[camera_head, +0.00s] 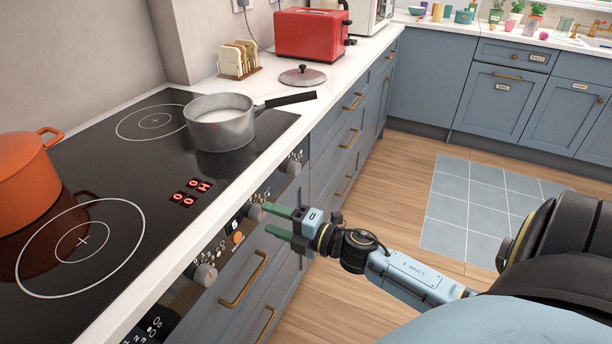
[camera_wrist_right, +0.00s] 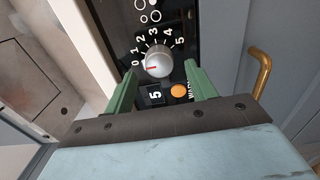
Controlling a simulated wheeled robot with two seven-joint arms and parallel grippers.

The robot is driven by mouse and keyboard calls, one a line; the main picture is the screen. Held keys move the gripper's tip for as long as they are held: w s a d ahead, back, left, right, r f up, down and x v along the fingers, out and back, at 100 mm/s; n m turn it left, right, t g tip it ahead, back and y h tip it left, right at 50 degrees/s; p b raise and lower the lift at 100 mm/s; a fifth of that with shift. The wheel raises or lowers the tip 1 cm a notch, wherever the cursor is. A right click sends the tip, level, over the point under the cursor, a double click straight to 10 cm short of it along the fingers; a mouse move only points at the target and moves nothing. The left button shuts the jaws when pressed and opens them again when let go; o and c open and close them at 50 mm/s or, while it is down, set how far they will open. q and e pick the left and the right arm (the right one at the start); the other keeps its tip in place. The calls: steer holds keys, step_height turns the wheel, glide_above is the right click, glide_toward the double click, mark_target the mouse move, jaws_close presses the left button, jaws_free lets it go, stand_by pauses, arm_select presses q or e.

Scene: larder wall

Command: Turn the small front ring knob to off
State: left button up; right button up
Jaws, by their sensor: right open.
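My right gripper (camera_head: 267,219) is open at the oven's front panel, with its green fingertips close to a grey knob (camera_head: 256,212). In the right wrist view a round silver knob (camera_wrist_right: 158,62) sits between and slightly beyond the fingertips (camera_wrist_right: 160,75). I cannot tell whether they touch it. Its red mark points left, close to the 0 of a dial numbered 0 to 5. More knobs are on the panel, one farther away (camera_head: 293,167) and one nearer (camera_head: 205,275). The red hob display (camera_head: 191,192) shows an H at upper right and zeros elsewhere. My left gripper is out of view.
An orange pot (camera_head: 22,185) stands at left. An orange button (camera_wrist_right: 179,90) lies near the knob. A brass drawer handle (camera_head: 243,280) projects below the panel.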

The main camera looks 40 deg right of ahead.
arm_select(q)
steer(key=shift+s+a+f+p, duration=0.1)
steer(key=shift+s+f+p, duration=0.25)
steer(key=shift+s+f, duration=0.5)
arm_select(e)
steer(key=v, duration=1.1)
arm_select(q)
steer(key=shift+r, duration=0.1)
arm_select(e)
steer(key=shift+s, duration=0.1)
